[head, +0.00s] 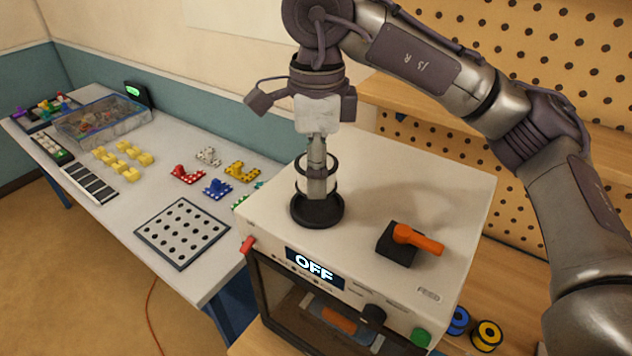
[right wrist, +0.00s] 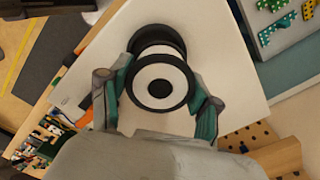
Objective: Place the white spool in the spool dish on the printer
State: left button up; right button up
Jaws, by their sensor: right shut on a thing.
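The white spool (head: 331,184) has black rims and sits between the fingers of my right gripper (head: 317,172). The gripper points down over the printer (head: 440,190) and is shut on the spool. The black round spool dish (head: 317,213) is on the printer top, directly below the spool. In the right wrist view the white spool (right wrist: 160,71) shows end-on between the teal fingers, with the dark dish (right wrist: 158,36) partly hidden behind it. I cannot tell whether the spool touches the dish. My left gripper is not in view.
A black block with an orange lever (head: 418,239) is on the printer top to the right. The printer display (head: 314,268) reads OFF. A white table (head: 130,205) with coloured parts stands at the left. Blue and yellow spools (head: 487,335) are at the lower right.

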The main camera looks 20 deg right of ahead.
aim_at(317, 208)
jog(key=shift+s+f+p, duration=0.3)
jog(key=shift+f+p, duration=0.3)
jog(key=shift+f, duration=0.2)
notch_tip(317, 208, down, 2)
jog(key=shift+f+p, duration=0.15)
jog(key=shift+p, duration=0.25)
jog(key=shift+w, duration=0.1)
jog(key=shift+f+b, duration=0.2)
jog(key=shift+b, duration=0.15)
jog(key=o, duration=1.3)
jog(key=shift+c, duration=0.2)
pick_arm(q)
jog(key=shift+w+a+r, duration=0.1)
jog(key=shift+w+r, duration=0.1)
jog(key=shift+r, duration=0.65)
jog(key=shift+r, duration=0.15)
pick_arm(e)
jog(key=shift+r, duration=0.15)
